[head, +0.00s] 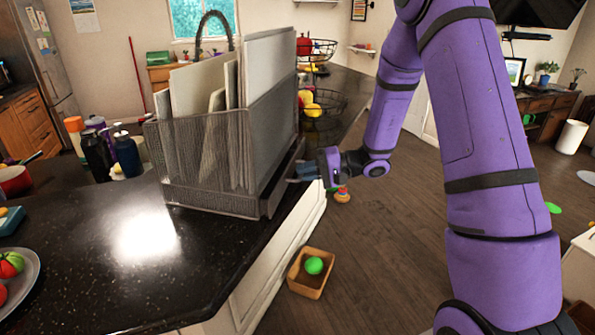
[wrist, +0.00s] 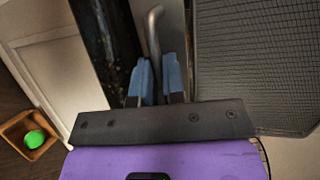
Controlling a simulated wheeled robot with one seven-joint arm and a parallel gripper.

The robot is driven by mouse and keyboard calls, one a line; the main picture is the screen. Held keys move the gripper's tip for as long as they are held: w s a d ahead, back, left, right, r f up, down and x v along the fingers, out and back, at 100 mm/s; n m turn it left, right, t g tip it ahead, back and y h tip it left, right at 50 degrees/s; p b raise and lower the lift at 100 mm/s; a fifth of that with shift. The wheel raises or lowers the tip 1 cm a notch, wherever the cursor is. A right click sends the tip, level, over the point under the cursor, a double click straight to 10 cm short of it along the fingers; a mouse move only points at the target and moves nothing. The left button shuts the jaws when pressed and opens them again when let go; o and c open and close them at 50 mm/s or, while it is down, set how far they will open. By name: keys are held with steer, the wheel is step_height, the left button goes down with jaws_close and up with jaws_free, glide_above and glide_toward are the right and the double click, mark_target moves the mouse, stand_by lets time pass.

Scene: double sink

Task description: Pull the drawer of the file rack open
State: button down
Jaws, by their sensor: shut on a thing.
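The file rack (head: 205,160), a dark mesh holder with upright folders, stands on the black counter near its right edge. Its drawer (head: 284,182) is low on the side facing my arm; a dark front shows there, and I cannot tell exactly how far out it is. My gripper (head: 304,171) is at this drawer front. In the wrist view, the blue fingers (wrist: 156,80) are shut on a grey curved handle (wrist: 153,35), part of which they hide. Dark mesh of the rack (wrist: 262,65) fills the right of that view.
The black counter (head: 100,235) holds bottles (head: 127,153) left of the rack and a plate (head: 25,275) at front left. A wire fruit basket (head: 325,105) stands behind. A wooden box with a green ball (head: 314,265) is on the floor. The floor right of the counter is mostly clear.

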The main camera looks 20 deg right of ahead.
steer(key=s+d, duration=0.8)
steer(key=d, duration=0.3)
steer(key=shift+d, duration=0.35)
steer(key=shift+s, duration=0.1)
steer(key=c, duration=1.2)
jaws_free()
steer(key=v, duration=1)
steer(key=shift+d, duration=0.4)
steer(key=shift+s, duration=0.15)
